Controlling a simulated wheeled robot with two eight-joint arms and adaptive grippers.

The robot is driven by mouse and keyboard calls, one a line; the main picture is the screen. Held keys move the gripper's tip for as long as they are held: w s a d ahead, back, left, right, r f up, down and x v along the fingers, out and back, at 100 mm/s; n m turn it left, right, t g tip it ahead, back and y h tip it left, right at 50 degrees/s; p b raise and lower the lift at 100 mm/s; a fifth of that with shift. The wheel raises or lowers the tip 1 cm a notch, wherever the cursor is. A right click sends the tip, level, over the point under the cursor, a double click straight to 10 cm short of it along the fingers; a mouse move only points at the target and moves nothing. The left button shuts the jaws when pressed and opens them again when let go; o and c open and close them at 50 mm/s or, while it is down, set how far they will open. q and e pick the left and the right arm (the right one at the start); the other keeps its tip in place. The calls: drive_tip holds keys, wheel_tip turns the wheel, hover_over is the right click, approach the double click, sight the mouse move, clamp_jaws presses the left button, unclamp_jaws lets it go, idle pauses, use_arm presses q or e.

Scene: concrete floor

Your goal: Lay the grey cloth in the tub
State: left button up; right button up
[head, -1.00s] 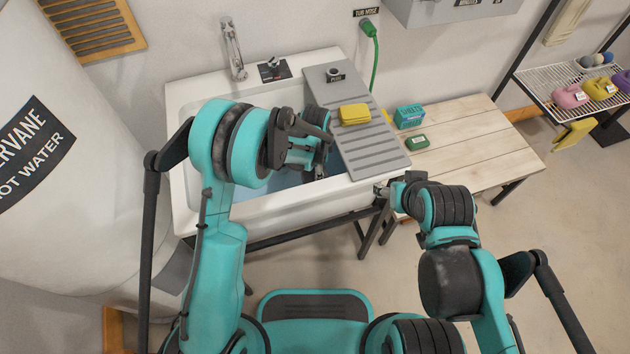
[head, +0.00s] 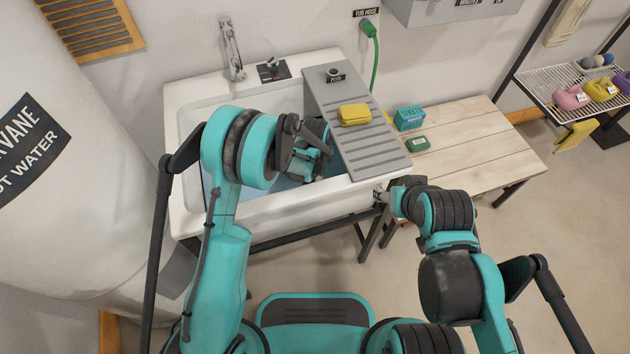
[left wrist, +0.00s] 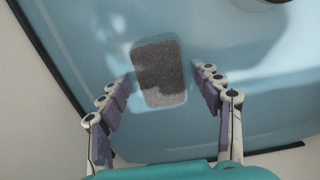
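The white tub (head: 300,210) holds blue-tinted water. In the left wrist view a grey rectangular piece (left wrist: 159,75), which looks like the grey cloth, lies flat within the blue tub interior. Whether it floats or rests on the bottom I cannot tell. My left gripper (left wrist: 165,95) is open above it, one finger to each side, with clear gaps between. In the head view my left arm hides the cloth, and the left gripper (head: 322,165) is over the tub. My right gripper (head: 381,195) is by the tub's front right corner, too small to read.
A grey ribbed drainboard (head: 372,150) covers the tub's right side, with a yellow sponge-like block (head: 354,114) on it. A wooden bench (head: 470,145) stands at right with a teal box (head: 409,117) and a green item (head: 416,143). A faucet (head: 231,48) rises behind.

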use_arm(q)
drive_tip(key=shift+r, duration=0.1)
drive_tip(key=s+a+r+n+t+p, duration=0.1)
drive_tip(key=a+r+p, duration=0.1)
drive_tip(key=r, duration=0.7)
drive_tip(key=s+a+r+n+p, duration=0.1)
drive_tip(key=a+r+p, duration=0.15)
drive_tip(key=r, duration=0.75)
drive_tip(key=s+a+r+n+t, duration=0.3)
drive_tip(key=s+a+r+n, duration=0.3)
drive_tip(key=s, duration=0.2)
drive_tip(key=s+a+r+n+t, duration=0.3)
drive_tip(key=s+a+r+n, duration=0.3)
drive_tip(key=s, duration=0.3)
drive_tip(key=shift+a, duration=0.65)
